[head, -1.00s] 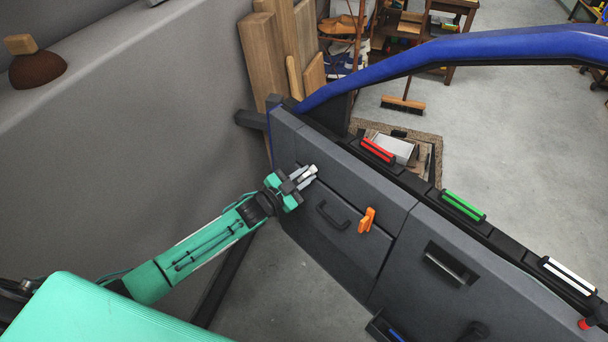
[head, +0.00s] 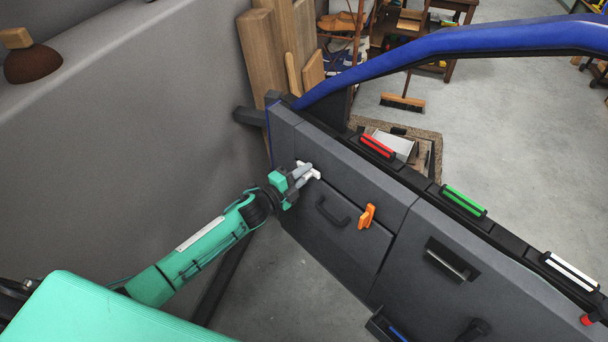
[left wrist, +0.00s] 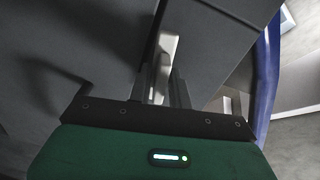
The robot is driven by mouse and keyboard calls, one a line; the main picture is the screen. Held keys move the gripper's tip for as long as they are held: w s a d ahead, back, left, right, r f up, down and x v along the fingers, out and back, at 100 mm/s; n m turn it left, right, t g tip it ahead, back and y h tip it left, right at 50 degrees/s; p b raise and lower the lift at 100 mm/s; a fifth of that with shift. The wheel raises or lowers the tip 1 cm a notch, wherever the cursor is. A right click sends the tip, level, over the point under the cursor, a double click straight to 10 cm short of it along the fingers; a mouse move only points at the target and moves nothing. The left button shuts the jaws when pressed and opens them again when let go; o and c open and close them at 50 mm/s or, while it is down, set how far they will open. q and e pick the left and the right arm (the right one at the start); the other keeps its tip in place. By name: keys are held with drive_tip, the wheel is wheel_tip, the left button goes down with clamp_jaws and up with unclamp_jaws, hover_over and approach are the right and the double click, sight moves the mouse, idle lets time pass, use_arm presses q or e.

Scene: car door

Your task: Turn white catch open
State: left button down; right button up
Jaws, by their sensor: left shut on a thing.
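The white catch (head: 315,173) is on the grey car door panel (head: 345,160), near its upper left end. My left gripper (head: 304,174) is at the catch with its fingers shut on it. In the left wrist view the white catch (left wrist: 167,50) shows between the two fingers of my left gripper (left wrist: 164,80), and they partly hide it. In the head view the gripper looks rolled, with its fingers pointing at the door. My right gripper is not in view.
A dark pull handle (head: 332,213) and an orange catch (head: 366,216) are on the door to the right of the white catch. Red (head: 377,147), green (head: 463,202) and white (head: 570,272) bars lie along the door's top edge. A blue frame (head: 450,48) arches above. A grey wall (head: 130,120) stands at left.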

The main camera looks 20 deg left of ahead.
use_arm(q)
drive_tip(key=shift+f+m, duration=0.15)
drive_tip(key=shift+m, duration=0.75)
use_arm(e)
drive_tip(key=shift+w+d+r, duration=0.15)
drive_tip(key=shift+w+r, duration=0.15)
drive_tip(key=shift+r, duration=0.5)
use_arm(q)
drive_tip(key=c, duration=1.5)
unclamp_jaws()
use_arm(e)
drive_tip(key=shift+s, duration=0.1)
